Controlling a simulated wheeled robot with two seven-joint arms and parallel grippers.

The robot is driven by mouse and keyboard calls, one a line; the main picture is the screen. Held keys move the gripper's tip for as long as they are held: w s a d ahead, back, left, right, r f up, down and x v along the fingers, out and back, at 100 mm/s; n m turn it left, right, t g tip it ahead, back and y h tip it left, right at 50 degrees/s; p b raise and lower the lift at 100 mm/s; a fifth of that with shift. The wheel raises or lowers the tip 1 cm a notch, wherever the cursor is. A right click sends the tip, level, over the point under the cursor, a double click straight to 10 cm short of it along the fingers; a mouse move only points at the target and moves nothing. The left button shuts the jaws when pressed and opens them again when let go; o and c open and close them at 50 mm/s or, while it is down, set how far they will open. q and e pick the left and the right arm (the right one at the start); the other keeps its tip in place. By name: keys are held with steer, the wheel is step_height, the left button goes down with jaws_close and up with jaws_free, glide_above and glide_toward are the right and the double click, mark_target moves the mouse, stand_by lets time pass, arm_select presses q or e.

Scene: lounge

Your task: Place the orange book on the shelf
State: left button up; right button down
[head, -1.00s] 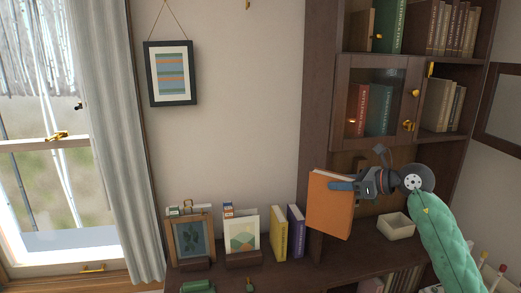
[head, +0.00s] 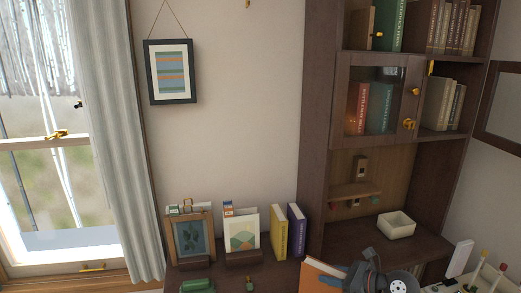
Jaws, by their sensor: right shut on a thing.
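The orange book (head: 318,276) is at the bottom edge of the head view, in front of the cabinet, and only its upper part shows. My right gripper (head: 334,283) is shut on it, with a finger across its cover. The wooden shelf unit (head: 313,130) stands at the right. Its upper shelves hold rows of books (head: 451,28), and a glass door (head: 371,97) covers red and green books. The lower bay is open, with a small ledge (head: 354,190) at its back. My left gripper is not in view.
A cream bowl (head: 396,227) sits on the counter (head: 352,234) at the right. The counter left of the bowl is clear.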

steer(key=d+m+t+h, duration=0.1)
steer(key=w+d+m+t+h, duration=0.1)
steer(key=shift+w+d+f+m+t, duration=0.1)
steer(key=shift+w+f+m+t, duration=0.1)
steer(key=shift+m+t, duration=0.15)
steer(key=shift+r+m+t+h, duration=0.35)
steer(key=shift+m+t+h, duration=0.2)
steer(key=shift+m+h, duration=0.4)
steer(key=shift+s+r+h, duration=0.1)
steer(key=shift+s+h, duration=0.15)
steer(key=shift+h, duration=0.1)
steer(key=shift+s+a, duration=0.2)
steer(key=shift+a, duration=0.15)
steer(key=shift+s+a+f, duration=0.6)
steer(key=shift+a+f, duration=0.15)
steer(key=shift+f, duration=0.15)
